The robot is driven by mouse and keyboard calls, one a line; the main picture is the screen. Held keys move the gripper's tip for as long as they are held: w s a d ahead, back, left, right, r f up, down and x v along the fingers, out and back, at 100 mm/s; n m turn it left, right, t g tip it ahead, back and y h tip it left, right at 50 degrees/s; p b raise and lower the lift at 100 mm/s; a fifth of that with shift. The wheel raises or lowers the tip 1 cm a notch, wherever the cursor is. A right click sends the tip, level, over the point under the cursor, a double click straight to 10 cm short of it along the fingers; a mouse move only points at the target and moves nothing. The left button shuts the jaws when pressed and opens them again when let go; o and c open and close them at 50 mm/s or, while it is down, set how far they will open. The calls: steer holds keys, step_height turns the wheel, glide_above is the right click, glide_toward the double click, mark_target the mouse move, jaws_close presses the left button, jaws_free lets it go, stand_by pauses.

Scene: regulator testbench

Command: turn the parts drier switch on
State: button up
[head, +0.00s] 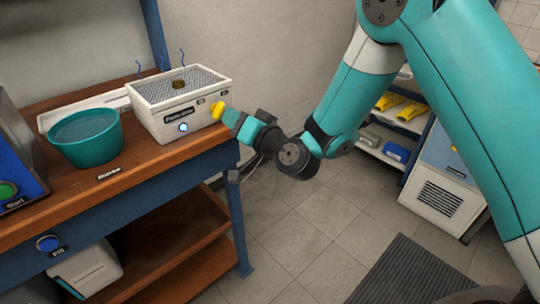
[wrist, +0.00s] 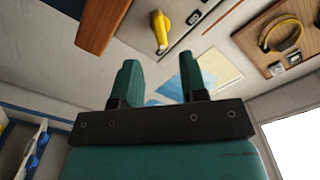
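The parts drier (head: 180,102) is a white box with a mesh top, standing at the right end of the wooden bench. A blue light (head: 183,127) shows on its front. The yellow switch handle (head: 217,110) sits at the front's right end, beside small labels too small to read. My gripper (head: 231,118) is just right of the handle in the head view. In the wrist view my gripper (wrist: 160,62) is open and empty, its two fingers spread. The yellow handle (wrist: 160,32) appears beyond the fingertips, in line with the gap between them. I cannot tell the exact distance.
A teal bowl (head: 87,138) stands left of the drier on the bench. A blue machine with a green button (head: 7,190) is at the far left.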

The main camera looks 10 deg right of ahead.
steer(key=b+v, duration=0.9)
steer(key=v, duration=0.2)
steer(key=s+a+n+g+y, duration=0.2)
steer(key=s+a+n+g, duration=0.1)
steer(key=s+n+g, duration=0.65)
steer(key=s+d+f+m+g+h, duration=0.1)
steer(key=s+d+f+g+h, duration=0.2)
steer(key=s+d+g+h, duration=0.65)
steer(key=s+d+r+t+y+p, duration=0.1)
steer(key=s+r+t+p, duration=0.2)
steer(key=r+p, duration=1.6)
steer(key=shift+r+t+y+p, duration=0.35)
steer(key=shift+r+t+p, duration=0.05)
steer(key=shift+r+t, duration=0.15)
